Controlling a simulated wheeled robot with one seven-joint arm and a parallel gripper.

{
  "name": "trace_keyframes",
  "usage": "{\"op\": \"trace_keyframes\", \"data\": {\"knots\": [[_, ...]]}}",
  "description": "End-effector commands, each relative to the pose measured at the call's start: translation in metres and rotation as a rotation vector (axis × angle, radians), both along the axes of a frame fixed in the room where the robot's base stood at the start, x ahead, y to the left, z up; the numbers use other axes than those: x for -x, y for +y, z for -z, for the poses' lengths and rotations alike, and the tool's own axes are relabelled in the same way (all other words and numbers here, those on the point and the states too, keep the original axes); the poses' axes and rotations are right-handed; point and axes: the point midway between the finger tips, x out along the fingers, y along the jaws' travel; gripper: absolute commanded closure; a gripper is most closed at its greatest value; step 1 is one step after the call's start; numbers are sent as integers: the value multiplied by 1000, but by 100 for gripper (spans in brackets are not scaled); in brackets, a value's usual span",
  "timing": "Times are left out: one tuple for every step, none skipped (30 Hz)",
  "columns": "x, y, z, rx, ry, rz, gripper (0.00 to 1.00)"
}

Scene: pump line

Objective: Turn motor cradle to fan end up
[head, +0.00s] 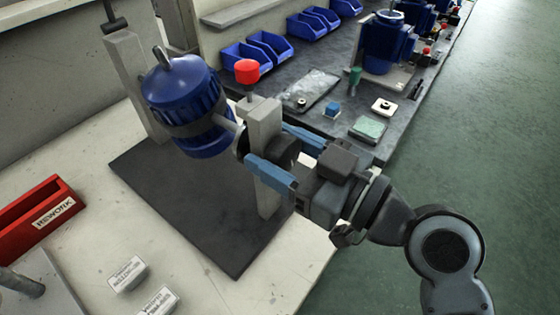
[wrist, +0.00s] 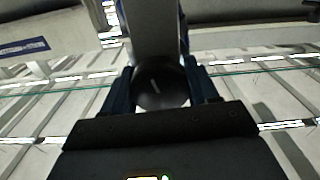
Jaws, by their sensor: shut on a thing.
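The blue motor (head: 185,105) sits in the cradle, held by a dark band (head: 200,124), between two grey posts on a dark base plate (head: 215,235). It is tilted, with a metal eye or shaft end up and to the left. A short shaft runs from the cradle to the right post (head: 264,130). A red knob (head: 247,71) stands on top of this post. My gripper (head: 272,150) is shut on a dark round hand knob (head: 284,153) on the post's right side. The wrist view shows this knob (wrist: 160,85), with a light mark, between both fingers.
A red REWORK bin (head: 35,215) and small white labels (head: 127,273) lie on the pale bench at left. Behind stands a dark bench with blue bins (head: 255,52), a tray (head: 310,90) and more blue motors (head: 385,42). Green floor (head: 480,150) is clear at right.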

Motion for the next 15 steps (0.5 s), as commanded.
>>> {"op": "trace_keyframes", "data": {"knots": [[0,0,3,7,-3,0,96],[0,0,3,9,-5,0,96],[0,0,2,11,-6,1,96],[0,-1,2,13,-7,1,96],[0,-1,2,13,-7,1,96],[0,-1,2,12,-6,1,96],[0,-1,2,12,-6,1,96],[0,-1,2,13,-5,1,96],[0,-1,2,13,-5,1,96],[0,-1,2,12,-4,1,96],[0,-1,2,12,-4,1,40],[0,-1,2,12,-4,1,36],[0,-1,2,12,-4,1,34],[0,-1,2,11,-5,1,31],[0,-1,2,11,-5,1,27]]}}
